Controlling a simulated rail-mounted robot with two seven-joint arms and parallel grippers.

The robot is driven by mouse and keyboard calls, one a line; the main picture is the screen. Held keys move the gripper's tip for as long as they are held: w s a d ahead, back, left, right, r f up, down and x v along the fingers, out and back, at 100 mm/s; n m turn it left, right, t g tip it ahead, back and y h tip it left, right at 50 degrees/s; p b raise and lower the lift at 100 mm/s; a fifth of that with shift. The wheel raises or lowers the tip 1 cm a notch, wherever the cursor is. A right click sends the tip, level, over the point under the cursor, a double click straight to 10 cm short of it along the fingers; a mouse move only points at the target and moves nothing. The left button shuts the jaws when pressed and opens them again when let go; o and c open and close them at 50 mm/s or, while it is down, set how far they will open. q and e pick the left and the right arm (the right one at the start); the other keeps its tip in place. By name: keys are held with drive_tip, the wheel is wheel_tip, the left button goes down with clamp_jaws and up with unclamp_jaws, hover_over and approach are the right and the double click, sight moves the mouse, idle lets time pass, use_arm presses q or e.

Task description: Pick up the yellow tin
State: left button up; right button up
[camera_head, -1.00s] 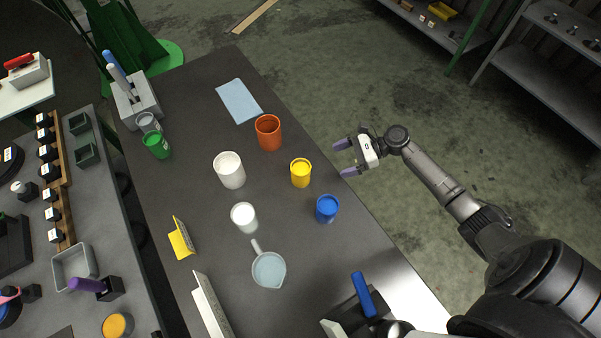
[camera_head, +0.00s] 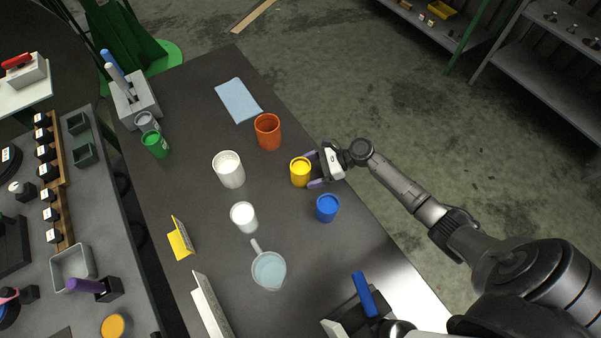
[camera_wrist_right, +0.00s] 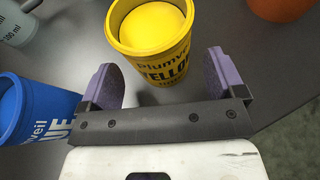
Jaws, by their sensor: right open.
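The yellow tin (camera_head: 300,173) stands upright on the dark table, near its right edge. In the right wrist view the yellow tin (camera_wrist_right: 152,40) is just ahead of the open fingers, with the lettering "YELLOW" facing me. My right gripper (camera_head: 316,170) is open at the tin's right side. In the wrist view its purple fingers (camera_wrist_right: 170,80) are spread, one toward each side of the tin; the tin's near side reaches the mouth between them. My left gripper is not in view.
A blue tin (camera_head: 327,208) stands close by, below the yellow one, and shows at the left finger's side in the wrist view (camera_wrist_right: 40,108). An orange tin (camera_head: 268,132) stands above left.

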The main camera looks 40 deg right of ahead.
drive_tip(key=shift+x, duration=1)
drive_tip(key=shift+c, duration=0.4)
drive_tip(key=shift+r, duration=0.1)
drive_tip(key=c, duration=1.1)
